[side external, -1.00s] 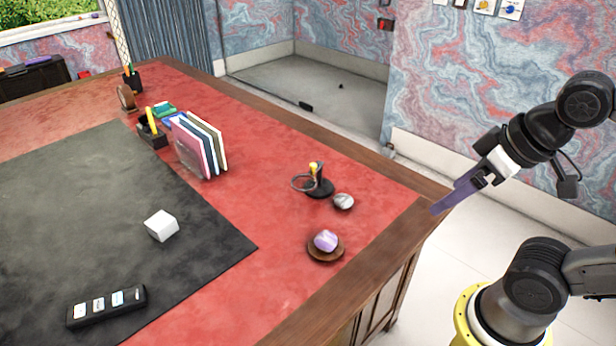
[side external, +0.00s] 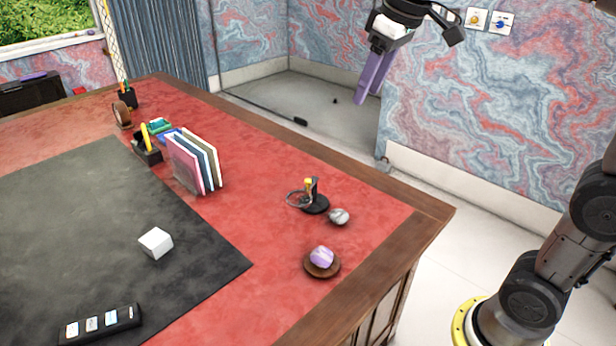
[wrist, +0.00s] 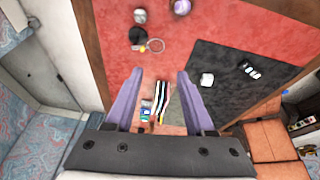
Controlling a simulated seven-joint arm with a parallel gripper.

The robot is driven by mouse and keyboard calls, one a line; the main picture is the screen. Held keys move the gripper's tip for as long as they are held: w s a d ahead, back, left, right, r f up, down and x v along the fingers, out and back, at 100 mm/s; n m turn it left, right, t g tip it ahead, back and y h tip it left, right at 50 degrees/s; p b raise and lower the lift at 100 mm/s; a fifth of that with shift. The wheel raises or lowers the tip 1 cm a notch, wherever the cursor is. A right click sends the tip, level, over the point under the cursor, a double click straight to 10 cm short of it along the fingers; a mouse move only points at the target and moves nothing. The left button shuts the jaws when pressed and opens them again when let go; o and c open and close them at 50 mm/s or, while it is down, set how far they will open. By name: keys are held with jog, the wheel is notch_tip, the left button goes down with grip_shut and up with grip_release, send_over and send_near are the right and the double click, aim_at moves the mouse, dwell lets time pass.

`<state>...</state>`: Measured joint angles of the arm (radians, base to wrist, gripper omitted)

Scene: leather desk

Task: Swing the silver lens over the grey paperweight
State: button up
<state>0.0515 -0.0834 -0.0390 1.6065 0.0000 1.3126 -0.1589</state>
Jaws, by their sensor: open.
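The silver lens (side external: 298,206) is a ring on a small black stand with a yellow-topped post (side external: 310,187), on the red leather. Its ring points left in the side view, away from the paperweight. The grey paperweight (side external: 339,216) is a rounded stone just right of the stand's base, apart from the ring. In the wrist view the lens ring (wrist: 156,46) and the paperweight (wrist: 140,16) show near the top. My gripper (side external: 370,97) has purple fingers and is high above the desk's back edge. In the wrist view its fingers (wrist: 160,82) are wide apart with nothing held.
A purple-and-white stone (side external: 321,256) sits on a round wooden dish (side external: 334,271) nearer the desk's front right edge. Upright books (side external: 193,163) and a pen holder (side external: 147,149) stand left of the lens. A white cube (side external: 156,243) and a black button strip (side external: 100,324) lie on the dark mat (side external: 80,220).

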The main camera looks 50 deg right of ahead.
jog(key=w+d+f+g, duration=0.1)
jog(key=w+d+f, duration=0.15)
jog(key=w, duration=0.75)
jog(key=g, duration=0.3)
send_over(308, 180)
notch_tip(308, 180, down, 16)
jog(key=shift+m, duration=0.3)
notch_tip(308, 180, down, 14)
grip_shut()
jog(key=shift+r, duration=0.1)
